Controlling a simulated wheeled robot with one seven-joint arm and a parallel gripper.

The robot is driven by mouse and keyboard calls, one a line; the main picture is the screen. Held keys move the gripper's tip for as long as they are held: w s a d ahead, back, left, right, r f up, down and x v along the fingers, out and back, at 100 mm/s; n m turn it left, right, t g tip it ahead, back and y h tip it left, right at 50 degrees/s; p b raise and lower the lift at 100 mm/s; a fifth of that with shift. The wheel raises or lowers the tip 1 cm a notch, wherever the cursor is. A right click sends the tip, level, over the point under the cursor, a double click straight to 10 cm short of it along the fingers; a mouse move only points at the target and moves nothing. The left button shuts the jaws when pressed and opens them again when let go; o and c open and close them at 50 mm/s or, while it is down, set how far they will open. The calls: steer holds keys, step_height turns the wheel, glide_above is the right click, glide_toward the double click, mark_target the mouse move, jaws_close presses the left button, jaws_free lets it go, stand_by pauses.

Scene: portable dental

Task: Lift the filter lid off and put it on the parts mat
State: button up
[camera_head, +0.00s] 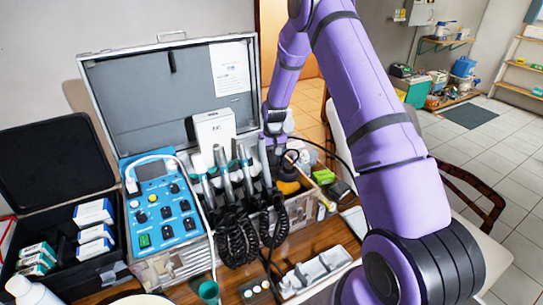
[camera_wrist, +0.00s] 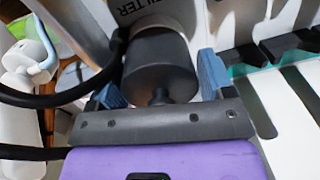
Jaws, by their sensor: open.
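The filter lid (camera_wrist: 160,70) is a dark grey cylinder with a small knob, beneath the printed word FILTER in the wrist view. My gripper (camera_wrist: 160,88) is open, with one blue finger on each side of the lid. Whether the fingers touch it I cannot tell. In the head view my gripper (camera_head: 276,150) points down over the right part of the open dental case (camera_head: 165,262), and the lid cannot be made out clearly there. I cannot pick out the parts mat with certainty; a pale flat piece (camera_head: 355,218) shows partly behind my arm.
Handpieces (camera_head: 228,175) with black coiled hoses stand left of my gripper. A blue control panel (camera_head: 160,210) is farther left. A white tray (camera_head: 315,272) and a green cup (camera_head: 208,291) are on the wooden table in front. Dark cables pass beside the gripper in the wrist view.

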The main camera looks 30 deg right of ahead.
steer(key=c, duration=0.6)
steer(key=shift+o, duration=0.2)
steer(key=shift+r, duration=0.1)
